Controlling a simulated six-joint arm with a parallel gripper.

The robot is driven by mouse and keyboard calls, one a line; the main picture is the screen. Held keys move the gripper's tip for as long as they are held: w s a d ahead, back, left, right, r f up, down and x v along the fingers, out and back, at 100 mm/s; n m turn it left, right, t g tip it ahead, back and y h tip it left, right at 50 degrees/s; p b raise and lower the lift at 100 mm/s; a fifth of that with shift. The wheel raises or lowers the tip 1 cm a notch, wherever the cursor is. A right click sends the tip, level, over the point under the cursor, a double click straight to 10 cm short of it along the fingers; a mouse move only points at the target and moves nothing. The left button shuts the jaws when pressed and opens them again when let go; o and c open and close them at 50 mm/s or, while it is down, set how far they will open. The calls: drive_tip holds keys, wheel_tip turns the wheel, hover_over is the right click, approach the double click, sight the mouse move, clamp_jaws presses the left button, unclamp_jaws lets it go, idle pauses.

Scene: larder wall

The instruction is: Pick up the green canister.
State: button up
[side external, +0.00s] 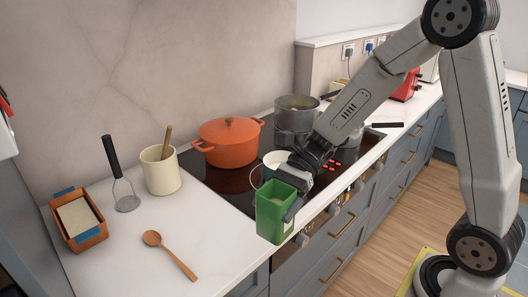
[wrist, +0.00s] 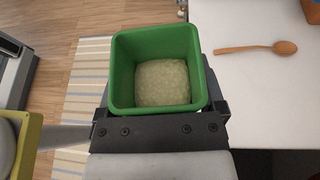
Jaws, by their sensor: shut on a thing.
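The green canister (side external: 274,215) is square and open at the top. It stands upright at the front edge of the counter in the side view, and I cannot tell whether it touches the counter. In the wrist view the canister (wrist: 122,75) holds a pale, grainy filling. My gripper (side external: 291,201) is shut on the canister, coming from the right and behind. In the wrist view the gripper (wrist: 158,115) sits right against the canister, one finger along each side; the fingertips are largely hidden.
A wooden spoon (side external: 170,256) lies left of the canister.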

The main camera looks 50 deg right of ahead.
sight(278, 181)
drive_tip(key=shift+s+r, duration=0.1)
drive_tip(key=shift+r, duration=0.15)
idle(0.6)
drive_tip(key=shift+r, duration=2.15)
drive_tip(key=shift+d+r, duration=0.15)
drive_tip(key=shift+r, duration=0.1)
drive_tip(key=w+d+m+t+h, duration=0.1)
drive_tip(key=w+d+m+t, duration=0.25)
drive_tip(key=d, duration=0.85)
drive_tip(key=w+d+m+t+h, duration=0.1)
drive_tip(key=w+d+m+t, duration=0.3)
drive_tip(key=d, duration=0.8)
drive_tip(key=w+d+m+t+h, duration=0.15)
drive_tip(key=w+d, duration=0.35)
drive_tip(key=d, duration=0.7)
drive_tip(key=shift+t+y, duration=0.35)
drive_tip(key=shift+t, duration=0.15)
wheel_tip(278, 181, down, 16)
drive_tip(key=shift+s+d+f, duration=0.1)
drive_tip(key=shift+s+f, duration=0.05)
